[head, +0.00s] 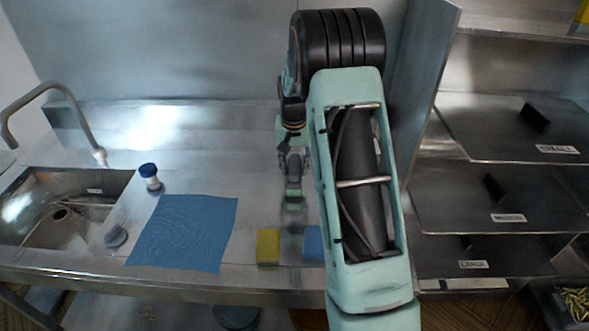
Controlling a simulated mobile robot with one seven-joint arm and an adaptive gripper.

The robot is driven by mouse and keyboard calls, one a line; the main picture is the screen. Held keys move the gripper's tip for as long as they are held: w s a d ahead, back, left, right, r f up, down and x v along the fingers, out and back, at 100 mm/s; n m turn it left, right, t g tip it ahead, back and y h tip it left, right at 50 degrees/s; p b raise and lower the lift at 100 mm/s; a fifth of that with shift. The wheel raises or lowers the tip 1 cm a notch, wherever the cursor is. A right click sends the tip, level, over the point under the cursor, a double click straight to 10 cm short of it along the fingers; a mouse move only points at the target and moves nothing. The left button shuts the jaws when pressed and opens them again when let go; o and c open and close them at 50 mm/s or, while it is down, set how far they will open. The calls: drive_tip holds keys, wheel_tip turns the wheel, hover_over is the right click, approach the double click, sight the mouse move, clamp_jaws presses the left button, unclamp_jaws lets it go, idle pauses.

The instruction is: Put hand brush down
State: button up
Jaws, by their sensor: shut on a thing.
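My gripper (294,190) hangs over the steel counter (262,205), between the blue cloth and my arm's large link. It is small and dark in the head view, and its fingers point down. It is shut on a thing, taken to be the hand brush. The brush's shape cannot be made out clearly, and whether it touches the counter cannot be told.
A blue cloth (185,233) lies flat left of my gripper, with a blue-capped shaker (149,177) behind it. A yellow sponge (268,246) and a partly hidden blue sponge (313,243) lie near the front edge. A sink (65,210) is left; labelled shelves (500,205) stand right.

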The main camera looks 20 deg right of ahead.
drive_tip(key=shift+f, duration=0.65)
drive_tip(key=shift+f, duration=0.15)
drive_tip(key=o, duration=1)
drive_tip(key=shift+r, duration=0.3)
drive_tip(key=r, duration=0.4)
drive_tip(key=s+r, duration=0.1)
drive_tip(key=r, duration=0.2)
drive_tip(key=r+b, duration=0.1)
drive_tip(key=r, duration=0.3)
drive_tip(key=shift+s+a+r, duration=0.35)
drive_tip(key=shift+s, duration=0.05)
